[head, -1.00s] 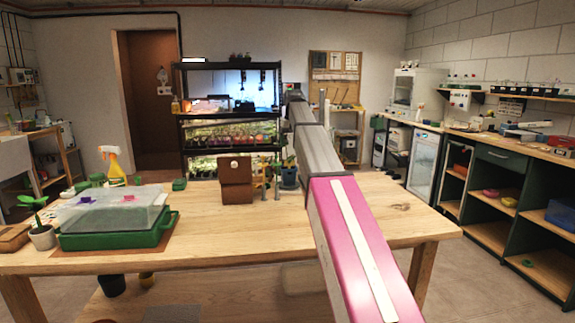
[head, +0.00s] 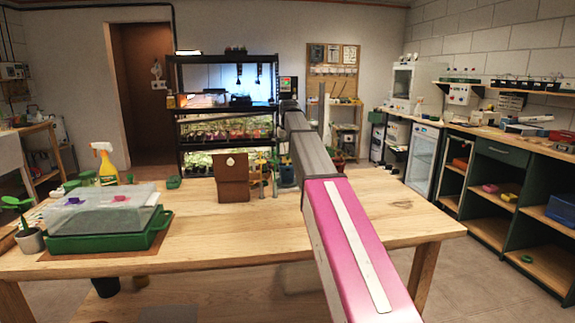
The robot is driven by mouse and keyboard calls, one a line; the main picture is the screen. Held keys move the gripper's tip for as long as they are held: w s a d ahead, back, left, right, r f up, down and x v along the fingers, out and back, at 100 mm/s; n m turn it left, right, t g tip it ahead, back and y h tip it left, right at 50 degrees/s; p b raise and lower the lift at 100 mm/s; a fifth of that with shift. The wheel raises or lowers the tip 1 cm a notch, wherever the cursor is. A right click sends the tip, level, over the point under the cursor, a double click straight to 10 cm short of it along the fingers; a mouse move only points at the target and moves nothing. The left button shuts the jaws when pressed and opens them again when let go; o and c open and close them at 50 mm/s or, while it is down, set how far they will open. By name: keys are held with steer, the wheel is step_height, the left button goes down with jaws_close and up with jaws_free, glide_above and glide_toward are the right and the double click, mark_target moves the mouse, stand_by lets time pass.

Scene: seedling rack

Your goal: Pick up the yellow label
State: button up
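I cannot make out a yellow label for certain in the head view. A purple piece (head: 73,201) and a pink piece (head: 120,198) show at the clear lid (head: 100,212) of the green propagator tray (head: 105,241) on the left of the wooden table (head: 230,245). My pink and grey arm reaches away over the table. My gripper is not visible; the far end of the arm is seen end-on and the fingers do not show.
A brown box (head: 231,178) stands mid-table, near the arm's left side. A yellow spray bottle (head: 106,166) and a potted seedling (head: 28,238) stand at left. A black plant rack (head: 226,110) is behind. The table's front middle is clear. A green cabinet (head: 502,205) lines the right.

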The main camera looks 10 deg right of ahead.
mark_target(288, 158)
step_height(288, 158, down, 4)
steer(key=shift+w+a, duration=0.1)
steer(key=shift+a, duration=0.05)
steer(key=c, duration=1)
